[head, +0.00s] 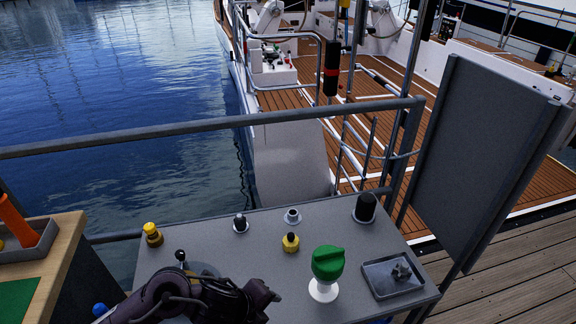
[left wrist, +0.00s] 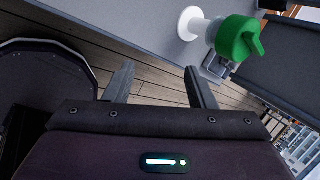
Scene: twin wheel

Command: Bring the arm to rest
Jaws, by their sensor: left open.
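My left arm comes in low at the bottom of the head view, with its dark gripper (head: 262,296) near the front edge of the grey panel (head: 215,252). In the left wrist view the two fingers of the left gripper (left wrist: 160,86) stand apart with nothing between them. Wooden deck planks show behind them. A green knob on a white base (head: 327,264) stands to the right of the gripper, apart from it. It also shows at the top of the left wrist view (left wrist: 238,38). My right gripper is in neither view.
The panel also holds a yellow knob (head: 290,242), a black knob (head: 365,207) and a grey tray (head: 377,293) with a small metal part (head: 400,271). A wooden-edged table (head: 62,243) is at the left. A railing (head: 200,127) runs behind, with water and a boat beyond.

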